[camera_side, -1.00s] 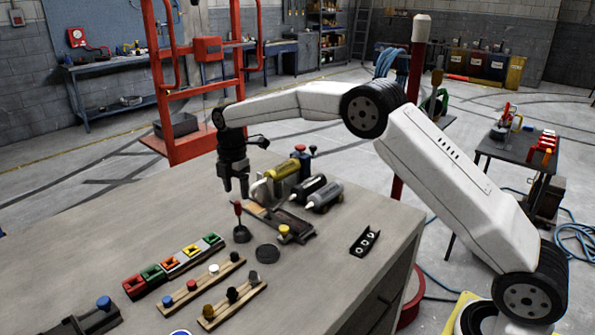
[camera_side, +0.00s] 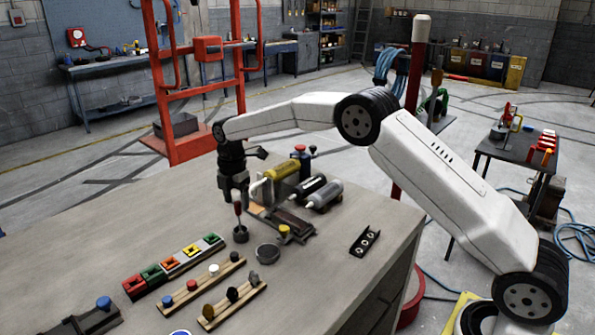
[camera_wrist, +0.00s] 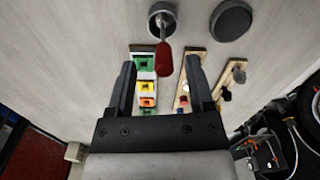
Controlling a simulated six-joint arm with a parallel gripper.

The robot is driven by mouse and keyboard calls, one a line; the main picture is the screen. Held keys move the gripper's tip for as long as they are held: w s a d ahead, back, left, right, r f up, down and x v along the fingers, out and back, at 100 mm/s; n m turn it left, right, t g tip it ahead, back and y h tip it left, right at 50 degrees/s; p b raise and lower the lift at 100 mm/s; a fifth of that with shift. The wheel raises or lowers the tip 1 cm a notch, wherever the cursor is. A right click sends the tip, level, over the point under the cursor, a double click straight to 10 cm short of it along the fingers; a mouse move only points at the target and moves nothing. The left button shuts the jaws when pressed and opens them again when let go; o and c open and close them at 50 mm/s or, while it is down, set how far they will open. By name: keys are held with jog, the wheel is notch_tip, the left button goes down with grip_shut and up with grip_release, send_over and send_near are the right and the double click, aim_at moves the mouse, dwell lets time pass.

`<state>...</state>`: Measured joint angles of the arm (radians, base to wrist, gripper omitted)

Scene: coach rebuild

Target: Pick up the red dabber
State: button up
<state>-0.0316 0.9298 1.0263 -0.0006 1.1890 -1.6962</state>
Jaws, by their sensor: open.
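The red dabber (camera_side: 237,204) stands upright in a small dark round cup (camera_side: 240,236) on the bench. In the wrist view its red handle (camera_wrist: 164,58) points toward me, and its thin stem runs down into the cup (camera_wrist: 161,20). My gripper (camera_side: 234,194) is just above and around the top of the handle in the side view. In the wrist view the jaws of my gripper (camera_wrist: 160,62) are open, one on each side of the handle, with visible gaps. The dabber's tip is hidden in the cup.
A round dark disc (camera_wrist: 231,20) lies beside the cup. A row of coloured blocks (camera_side: 172,262) and two wooden racks (camera_side: 236,264) with knobs lie in front. Open bench lies left of the cup.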

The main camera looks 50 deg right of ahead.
aim_at(239, 214)
jog(key=shift+s+f, duration=0.2)
jog(key=shift+f, duration=2.15)
grip_shut()
